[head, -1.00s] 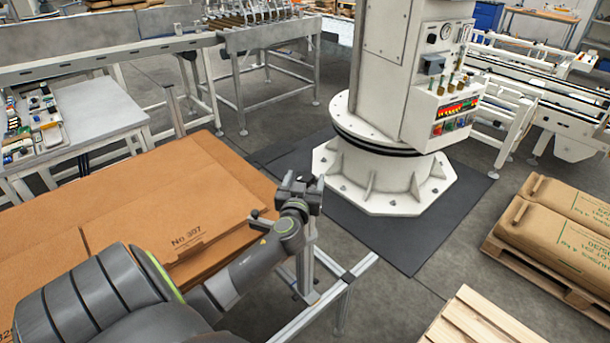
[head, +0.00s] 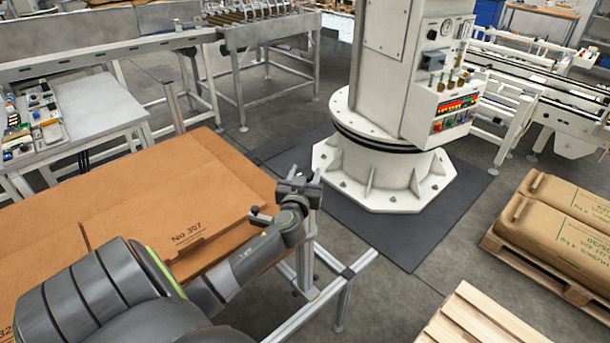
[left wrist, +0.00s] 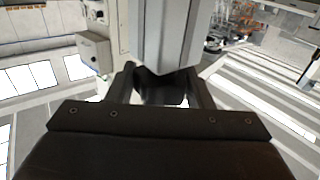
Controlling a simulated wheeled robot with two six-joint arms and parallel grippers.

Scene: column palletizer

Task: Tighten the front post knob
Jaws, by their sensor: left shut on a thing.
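The front post (head: 305,266) is a grey aluminium upright beside the stack of cardboard sheets, standing on a low frame. My left gripper (head: 302,181) is at the top of this post, and its body covers much of the knob there. In the left wrist view the post (left wrist: 168,35) rises straight ahead, and the dark knob (left wrist: 160,88) sits between the two fingers of the gripper (left wrist: 161,82). The gripper is shut on the knob. The knob's exact shape and how tightly it seats are hidden. My right gripper is not in view.
Brown cardboard sheets (head: 130,190) lie in a stack left of the post. A white column base (head: 385,170) stands behind on a dark mat (head: 415,255). Bagged sacks on a pallet (head: 545,262) are at right, with bare wooden slats (head: 480,318) in front. Floor shows between.

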